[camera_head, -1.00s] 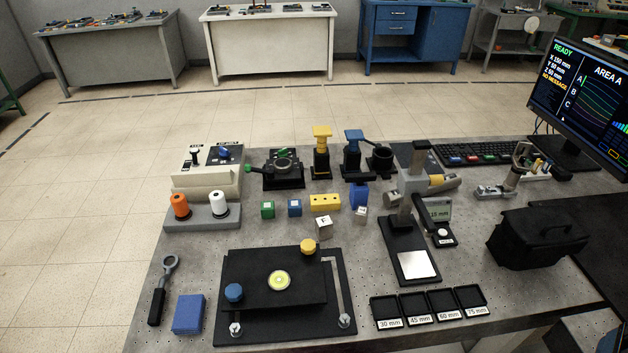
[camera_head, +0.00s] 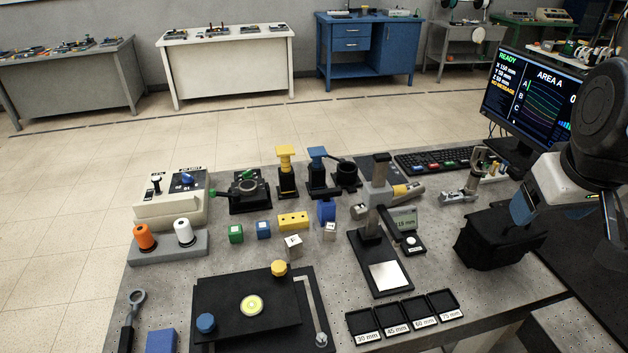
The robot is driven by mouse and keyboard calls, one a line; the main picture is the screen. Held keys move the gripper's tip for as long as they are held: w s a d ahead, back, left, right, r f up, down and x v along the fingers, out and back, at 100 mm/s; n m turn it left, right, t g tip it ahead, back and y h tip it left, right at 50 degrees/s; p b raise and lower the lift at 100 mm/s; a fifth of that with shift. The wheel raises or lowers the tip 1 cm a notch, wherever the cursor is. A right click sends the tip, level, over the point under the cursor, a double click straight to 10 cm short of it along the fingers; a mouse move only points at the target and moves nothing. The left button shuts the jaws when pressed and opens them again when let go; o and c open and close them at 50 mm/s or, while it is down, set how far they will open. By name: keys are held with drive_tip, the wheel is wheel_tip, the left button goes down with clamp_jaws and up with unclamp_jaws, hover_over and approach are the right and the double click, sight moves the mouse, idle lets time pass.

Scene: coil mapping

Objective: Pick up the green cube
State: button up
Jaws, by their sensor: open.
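The green cube (camera_head: 236,233) stands on the grey perforated bench top in the camera_head view, left of centre. It has a small pale label on its front face. A blue cube (camera_head: 264,229) stands just to its right with a small gap. I cannot make out my gripper's fingers in this view.
A yellow block (camera_head: 293,221), a blue block (camera_head: 326,211) and metal cubes stand right of the cubes. A spool stand (camera_head: 165,248) is on the left. A black plate fixture (camera_head: 222,290) lies in front.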

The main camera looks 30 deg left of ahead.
drive_tip(key=w+a+f+n+g, duration=0.1)
drive_tip(key=w+a+n, duration=0.25)
drive_tip(key=a, duration=0.35)
drive_tip(key=w+a+f+n, duration=0.2)
drive_tip(key=w+a, duration=0.2)
drive_tip(key=a, duration=0.3)
drive_tip(key=n+g+h, duration=0.1)
drive_tip(key=n+g, duration=0.2)
drive_tip(key=n, duration=1.2)
hover_over(235, 229)
drive_tip(key=f, duration=2.7)
drive_tip(key=shift+w+d+f, duration=0.1)
drive_tip(key=shift+w+d, duration=0.05)
drive_tip(key=shift+d, duration=0.05)
drive_tip(key=shift+a+f, duration=0.15)
drive_tip(key=shift+f, duration=1.3)
